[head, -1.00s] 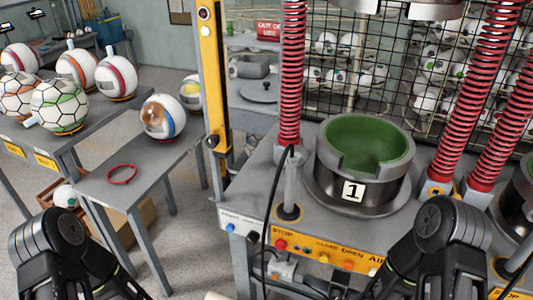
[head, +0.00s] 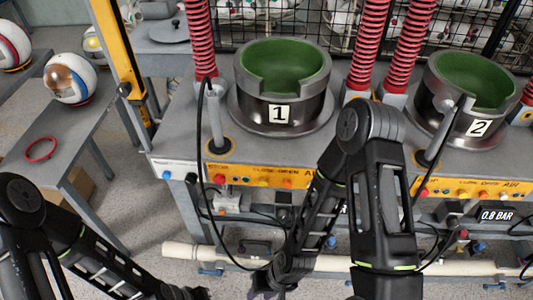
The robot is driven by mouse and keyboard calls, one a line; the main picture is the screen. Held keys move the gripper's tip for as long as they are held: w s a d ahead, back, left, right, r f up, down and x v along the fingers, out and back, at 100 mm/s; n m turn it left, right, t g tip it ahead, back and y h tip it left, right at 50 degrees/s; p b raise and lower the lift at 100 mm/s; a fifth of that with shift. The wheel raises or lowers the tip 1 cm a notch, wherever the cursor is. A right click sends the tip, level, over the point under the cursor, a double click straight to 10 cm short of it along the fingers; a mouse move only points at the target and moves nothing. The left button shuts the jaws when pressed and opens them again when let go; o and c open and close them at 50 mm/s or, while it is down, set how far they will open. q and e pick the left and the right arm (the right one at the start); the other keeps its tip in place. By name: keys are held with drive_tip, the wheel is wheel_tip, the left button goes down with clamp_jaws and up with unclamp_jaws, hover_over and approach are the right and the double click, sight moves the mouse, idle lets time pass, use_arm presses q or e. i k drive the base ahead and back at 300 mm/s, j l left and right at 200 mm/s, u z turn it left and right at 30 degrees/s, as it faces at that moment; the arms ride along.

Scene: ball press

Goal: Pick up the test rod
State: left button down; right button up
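A grey upright rod (head: 216,116) with a black cable at its top stands in a yellow-ringed socket beside press station 1 (head: 279,114). A similar rod (head: 440,136) leans at station 2 (head: 477,127). I cannot tell for sure that either is the test rod. My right gripper (head: 274,281) hangs low in front of the bench, near a pale horizontal pipe, apart from both rods. Its fingers are small and dark. My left gripper (head: 188,293) is at the bottom edge, mostly cut off. I see nothing held in either.
The pale pipe (head: 205,253) runs low along the bench front. The black cable loops down near my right gripper. Red springs (head: 366,45) and a yellow post (head: 117,50) stand around the stations. A side table with a ball (head: 72,80) and red ring (head: 41,149) is left.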

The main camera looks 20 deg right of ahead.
sight(142, 109)
drive_tip(key=l+u, duration=0.8)
drive_tip(key=k+l, duration=0.05)
